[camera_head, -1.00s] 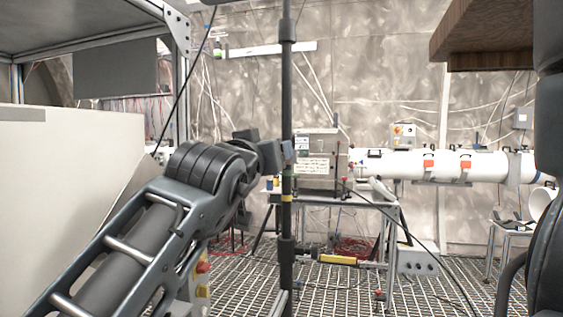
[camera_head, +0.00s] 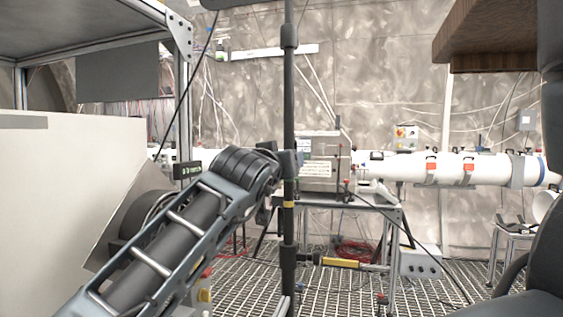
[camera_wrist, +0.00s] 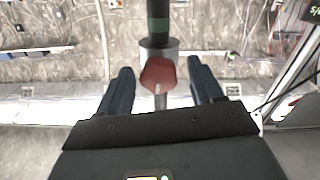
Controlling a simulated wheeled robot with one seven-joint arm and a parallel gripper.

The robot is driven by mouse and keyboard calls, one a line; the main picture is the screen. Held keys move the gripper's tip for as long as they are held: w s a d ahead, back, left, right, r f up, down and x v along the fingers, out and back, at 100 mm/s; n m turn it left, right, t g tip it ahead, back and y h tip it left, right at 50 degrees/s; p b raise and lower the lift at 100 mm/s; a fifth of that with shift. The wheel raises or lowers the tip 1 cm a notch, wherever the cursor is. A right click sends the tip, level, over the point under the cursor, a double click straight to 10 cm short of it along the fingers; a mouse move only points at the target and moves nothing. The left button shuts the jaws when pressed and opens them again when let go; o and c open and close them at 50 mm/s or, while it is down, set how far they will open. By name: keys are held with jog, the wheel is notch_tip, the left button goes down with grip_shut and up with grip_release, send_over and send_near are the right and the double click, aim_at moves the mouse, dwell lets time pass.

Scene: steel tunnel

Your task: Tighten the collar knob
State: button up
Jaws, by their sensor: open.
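The collar knob (camera_wrist: 157,73) is red and faces the wrist camera. It sits on a silver collar (camera_wrist: 159,50) around a dark upright pole (camera_wrist: 157,10) with a green band. My gripper (camera_wrist: 160,67) is open, one dark finger to each side of the knob, with visible gaps on both sides; neither finger touches it. How far the fingertips reach in depth I cannot tell. In the head view, my gripper (camera_head: 287,163) is at the pole (camera_head: 289,110), and the knob cannot be made out there.
A bench with a metal box (camera_head: 322,165) stands behind the pole, with a white pipe (camera_head: 400,167) running right. A pale panel (camera_head: 65,215) and a shelf frame (camera_head: 90,45) are on the left. A wooden slab (camera_head: 500,40) hangs upper right. Grating covers the floor.

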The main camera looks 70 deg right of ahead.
jog(key=shift+c, duration=0.3)
jog(key=c, duration=0.9)
jog(key=shift+f+m+b, duration=0.1)
jog(key=shift+m+b, duration=0.2)
jog(key=shift+b, duration=0.05)
jog(key=m+b, duration=0.2)
jog(key=m, duration=0.1)
jog(key=shift+f+b, duration=0.1)
jog(key=shift+b, duration=0.3)
jog(key=m+b, duration=0.2)
jog(key=m, duration=0.2)
jog(key=shift+s, duration=0.15)
jog(key=m+b, duration=0.2)
jog(key=m, duration=0.2)
jog(key=shift+m, duration=0.3)
jog(key=shift+s+m+b, duration=0.15)
jog(key=shift+m+b, duration=0.45)
jog(key=shift+m, duration=1.3)
